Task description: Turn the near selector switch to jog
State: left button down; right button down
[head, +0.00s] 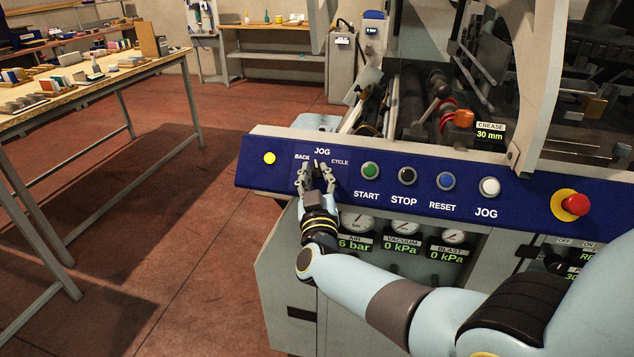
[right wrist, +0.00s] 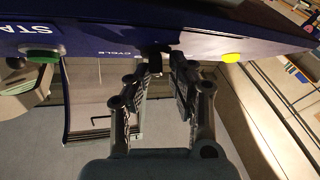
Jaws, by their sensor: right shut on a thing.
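The selector switch (head: 318,164) is a small dark knob on the blue control panel, below the label JOG and between the labels BACK and CYCLE. My right gripper (head: 316,174) reaches up to it from below, with its two fingers shut on the knob. In the right wrist view the fingers (right wrist: 164,66) stand on either side of the dark knob (right wrist: 160,51) at the panel's edge. The fingers cover much of the knob, so I cannot tell for certain which label it points to. My left gripper is not in view.
Right of the switch are a green START button (head: 370,170), a black STOP button (head: 409,175), a blue RESET button (head: 446,181), a white JOG button (head: 489,187) and a red emergency stop (head: 575,204). A yellow lamp (head: 269,158) is to the left. Gauges (head: 403,228) sit below.

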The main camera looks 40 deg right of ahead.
jog(key=shift+w+r+m+g+h+b, duration=0.1)
jog(key=shift+m+g+h+b, duration=0.75)
jog(key=shift+m+h, duration=0.55)
jog(key=shift+w+m+g+h+b, duration=0.1)
jog(key=shift+m+g+h+b, duration=0.75)
jog(key=shift+m, duration=0.95)
jog(key=shift+h, duration=0.25)
jog(key=c, duration=1.6)
grip_release()
jog(key=shift+o, duration=1.3)
jog(key=shift+s+d, duration=0.1)
jog(key=shift+s, duration=0.1)
